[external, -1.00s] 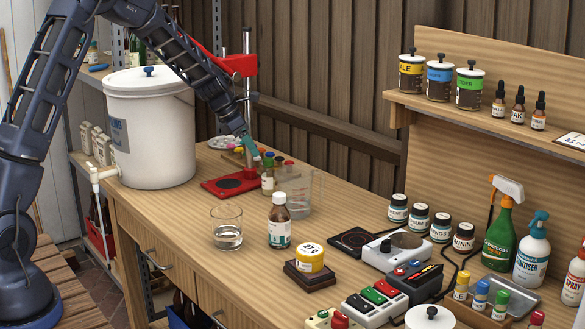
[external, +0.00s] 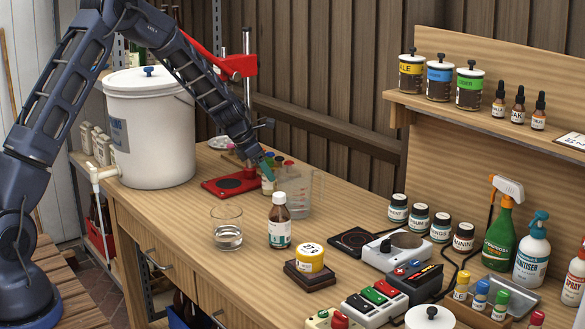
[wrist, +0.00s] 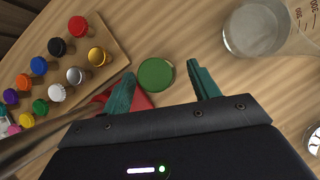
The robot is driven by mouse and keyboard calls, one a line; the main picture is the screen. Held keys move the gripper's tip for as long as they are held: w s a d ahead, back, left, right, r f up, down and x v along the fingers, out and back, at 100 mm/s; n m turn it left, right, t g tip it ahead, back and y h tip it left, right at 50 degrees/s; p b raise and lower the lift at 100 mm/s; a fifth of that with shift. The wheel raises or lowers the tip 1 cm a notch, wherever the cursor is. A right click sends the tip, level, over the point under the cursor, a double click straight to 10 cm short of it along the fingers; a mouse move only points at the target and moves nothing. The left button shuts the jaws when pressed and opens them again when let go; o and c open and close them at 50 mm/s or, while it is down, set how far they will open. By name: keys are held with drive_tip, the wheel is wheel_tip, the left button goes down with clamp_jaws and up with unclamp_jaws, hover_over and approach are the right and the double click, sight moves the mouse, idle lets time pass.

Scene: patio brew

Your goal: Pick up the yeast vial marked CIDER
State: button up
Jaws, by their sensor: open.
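A small vial (external: 268,187) with a pale label stands on the bench beside the red stand base; my gripper covers its top in the external view. In the wrist view a round green cap (wrist: 155,75) shows from above, between my fingers and slightly nearer the left one. It appears to be this vial's cap. My gripper (external: 267,167) is open, with its teal fingers (wrist: 161,72) apart on either side of the cap. The word CIDER cannot be read on the vial from here.
A wooden rack (wrist: 113,68) of colourful caps lies left of the green cap. A clear measuring jug (external: 300,190) stands close on the right. A brown bottle (external: 279,226) and a glass (external: 227,230) stand nearer. A white bucket (external: 150,140) is at left.

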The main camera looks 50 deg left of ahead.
drive_tip(key=shift+x, duration=1.1)
drive_tip(key=shift+c, duration=0.2)
drive_tip(key=c, duration=1)
drive_tip(key=shift+c, duration=0.2)
